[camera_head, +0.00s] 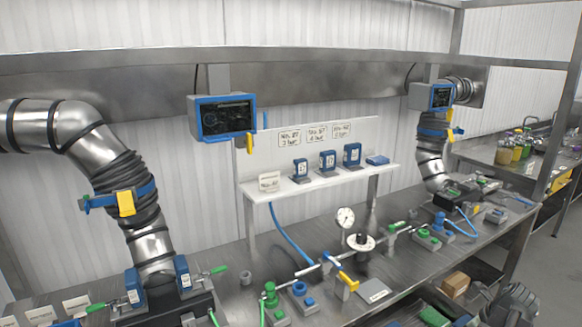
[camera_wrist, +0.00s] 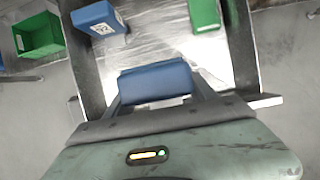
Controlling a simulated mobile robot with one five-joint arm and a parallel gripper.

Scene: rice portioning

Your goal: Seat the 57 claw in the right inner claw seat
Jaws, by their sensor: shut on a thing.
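In the wrist view my gripper (camera_wrist: 157,98) is shut on a blue claw (camera_wrist: 155,80), held crosswise between the fingers. No number shows on its visible face, so I cannot read whether it is the 57. Another blue block (camera_wrist: 97,19) with a white number label lies beyond it at the upper left, apart from it. In the head view, two blue claws (camera_head: 133,287) (camera_head: 182,272) stand upright on a dark base at the lower left. Three more blue claws (camera_head: 301,168) (camera_head: 328,160) (camera_head: 352,154) stand on the white shelf (camera_head: 285,188). I cannot make out the right inner claw seat.
In the wrist view a green bin (camera_wrist: 38,38) is at the left and a green item (camera_wrist: 204,14) at the top. A bent duct (camera_head: 75,125) rises at the left.

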